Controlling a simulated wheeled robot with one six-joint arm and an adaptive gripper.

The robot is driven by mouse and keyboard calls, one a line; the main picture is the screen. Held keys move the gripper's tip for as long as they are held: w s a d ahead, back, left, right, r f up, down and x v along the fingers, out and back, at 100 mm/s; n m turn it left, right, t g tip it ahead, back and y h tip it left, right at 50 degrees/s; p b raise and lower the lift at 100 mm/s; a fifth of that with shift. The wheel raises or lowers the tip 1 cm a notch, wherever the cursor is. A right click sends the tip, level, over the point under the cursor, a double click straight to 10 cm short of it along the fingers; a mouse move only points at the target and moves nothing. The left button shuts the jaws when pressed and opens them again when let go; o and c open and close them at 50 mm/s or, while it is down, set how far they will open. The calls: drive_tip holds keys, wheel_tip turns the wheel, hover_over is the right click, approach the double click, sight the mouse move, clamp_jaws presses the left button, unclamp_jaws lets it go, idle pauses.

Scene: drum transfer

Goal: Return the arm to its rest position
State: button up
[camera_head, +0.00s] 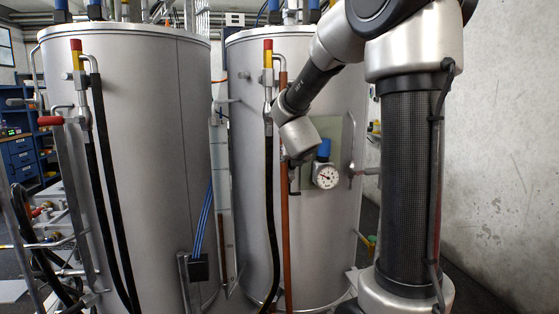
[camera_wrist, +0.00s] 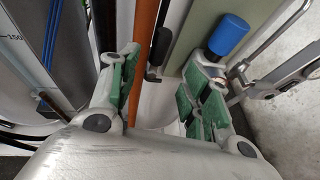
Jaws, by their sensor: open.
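My arm reaches down from the upper right in the head view. Its silver end (camera_head: 299,138) is in front of the right-hand drum (camera_head: 250,190), near the blue-capped pressure gauge (camera_head: 326,177). My gripper (camera_wrist: 165,92) shows in the wrist view with its green-padded fingers spread wide and nothing held between them. In the head view the fingers are hard to make out. In the wrist view a blue knob (camera_wrist: 229,36) is just beyond the right finger. An orange-brown pipe (camera_wrist: 143,45) runs beside the left finger, and a black handle (camera_wrist: 158,48) is beyond the gap.
A second large drum (camera_head: 150,150) stands at left with black hoses and a red-yellow valve (camera_head: 76,55). A copper-coloured pipe (camera_head: 286,220) and black hose (camera_head: 268,200) run down close to my arm's end. A bare concrete wall (camera_head: 510,140) is at right.

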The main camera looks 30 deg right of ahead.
drive_tip(key=s+a+f+n+g+y, duration=0.1)
drive_tip(key=s+a+f+n+y, duration=0.3)
drive_tip(key=n, duration=0.8)
drive_tip(key=s+a+f+n+g+y, duration=0.2)
drive_tip(key=s+a+f+n+y, duration=0.15)
drive_tip(key=a+n, duration=0.55)
drive_tip(key=s+d+r+n+g, duration=0.1)
drive_tip(key=s+d+n+g, duration=0.1)
drive_tip(key=s+n, duration=0.8)
drive_tip(key=s+d+r+n+g+h, duration=0.1)
drive_tip(key=s+n+g, duration=0.1)
drive_tip(key=s+n, duration=0.8)
drive_tip(key=s, duration=0.6)
drive_tip(key=shift+s+d+r+n+g, duration=0.2)
drive_tip(key=shift+s+d+n+g, duration=0.1)
drive_tip(key=shift+s+d+g, duration=0.1)
drive_tip(key=shift+h, duration=0.25)
